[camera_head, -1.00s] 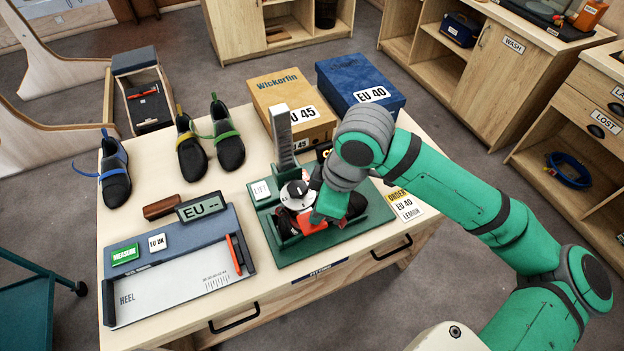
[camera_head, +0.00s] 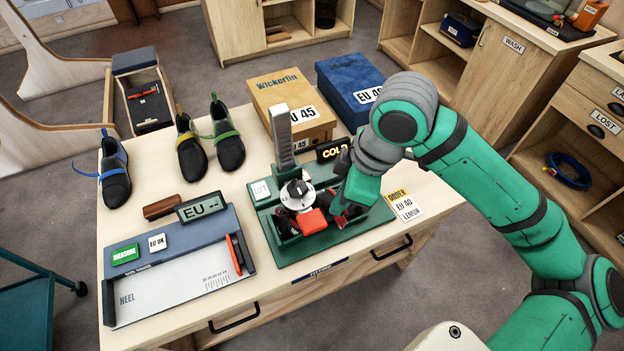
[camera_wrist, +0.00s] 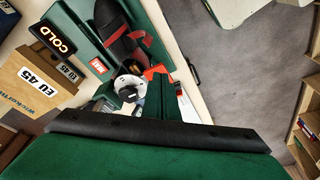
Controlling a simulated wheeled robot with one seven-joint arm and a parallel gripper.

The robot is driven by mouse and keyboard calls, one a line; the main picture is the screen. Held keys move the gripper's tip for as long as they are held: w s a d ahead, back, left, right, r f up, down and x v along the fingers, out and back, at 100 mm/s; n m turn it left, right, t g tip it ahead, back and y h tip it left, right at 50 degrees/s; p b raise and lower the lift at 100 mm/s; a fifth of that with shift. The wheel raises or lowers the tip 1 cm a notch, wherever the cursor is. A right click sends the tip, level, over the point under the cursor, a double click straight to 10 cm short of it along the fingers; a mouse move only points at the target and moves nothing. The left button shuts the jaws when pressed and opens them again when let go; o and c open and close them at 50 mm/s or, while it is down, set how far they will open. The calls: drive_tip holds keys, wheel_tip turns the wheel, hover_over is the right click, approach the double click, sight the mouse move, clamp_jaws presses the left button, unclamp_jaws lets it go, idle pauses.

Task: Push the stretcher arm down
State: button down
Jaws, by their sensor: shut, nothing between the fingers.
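The stretcher stands on a green base (camera_head: 345,238) at the right of the bench. A grey ribbed bar (camera_head: 282,135), perhaps the stretcher arm, rises upright at its back. A white and black dial (camera_head: 297,194) is in front of the bar and shows in the wrist view (camera_wrist: 130,88). An orange-red block (camera_head: 313,221) lies in front of the dial. A black and red shoe (camera_wrist: 120,35) lies in the stretcher, partly hidden in the head view. My gripper (camera_head: 340,208) is shut and empty, low over the base's right part, right of the dial. I cannot tell if it touches anything.
A display reading COLD (camera_head: 333,150) stands behind the stretcher. A brown shoe box (camera_head: 290,100) and a blue box (camera_head: 352,85) are at the back. The measuring board (camera_head: 175,270) and several shoes (camera_head: 228,148) occupy the left. An order card (camera_head: 404,205) lies at the right.

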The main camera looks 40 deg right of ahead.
drive_tip(key=v, duration=0.6)
idle(0.5)
